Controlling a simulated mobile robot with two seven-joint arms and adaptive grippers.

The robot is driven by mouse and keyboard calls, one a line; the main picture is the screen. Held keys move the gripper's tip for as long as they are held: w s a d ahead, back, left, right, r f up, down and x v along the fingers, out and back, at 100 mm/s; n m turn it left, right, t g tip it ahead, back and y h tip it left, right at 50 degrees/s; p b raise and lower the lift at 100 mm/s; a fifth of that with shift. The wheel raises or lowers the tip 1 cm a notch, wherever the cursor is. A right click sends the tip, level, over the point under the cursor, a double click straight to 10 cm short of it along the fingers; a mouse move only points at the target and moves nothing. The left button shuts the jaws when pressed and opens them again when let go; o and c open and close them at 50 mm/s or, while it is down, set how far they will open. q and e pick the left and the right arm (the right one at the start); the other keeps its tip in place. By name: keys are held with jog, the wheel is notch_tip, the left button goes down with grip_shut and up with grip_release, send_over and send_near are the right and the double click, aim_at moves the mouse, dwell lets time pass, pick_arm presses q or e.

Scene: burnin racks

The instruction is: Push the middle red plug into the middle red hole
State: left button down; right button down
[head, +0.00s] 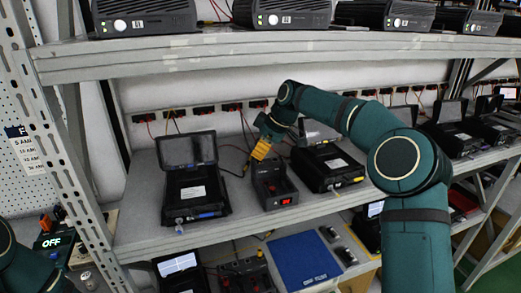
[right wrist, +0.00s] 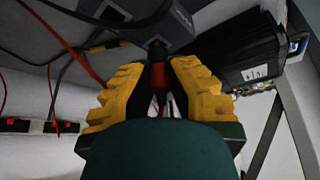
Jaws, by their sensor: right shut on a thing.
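In the head view my right gripper (head: 260,151) points down at the rear of a small black box (head: 272,187) with a red lit display, on the middle shelf. In the right wrist view my right gripper's yellow fingers (right wrist: 160,82) are closed around a dark plug with a red body (right wrist: 159,104). The plug's tip points toward a dark box face (right wrist: 157,44) just beyond the fingertips. I cannot tell whether the tip is in a hole. The red holes cannot be made out. My left gripper is out of view.
An open black case (head: 194,210) stands left of the small box, and another black case (head: 327,166) close on its right. Red and black cables (right wrist: 75,50) hang near the fingers. A wall strip of sockets (head: 203,111) runs behind, and the upper shelf (head: 240,44) is overhead.

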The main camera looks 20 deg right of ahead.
jog(key=shift+f, duration=0.35)
dwell(0.7)
jog(key=c, duration=0.5)
grip_release()
jog(key=shift+r+p, duration=2.55)
jog(key=shift+r, duration=0.2)
jog(key=shift+f, duration=0.1)
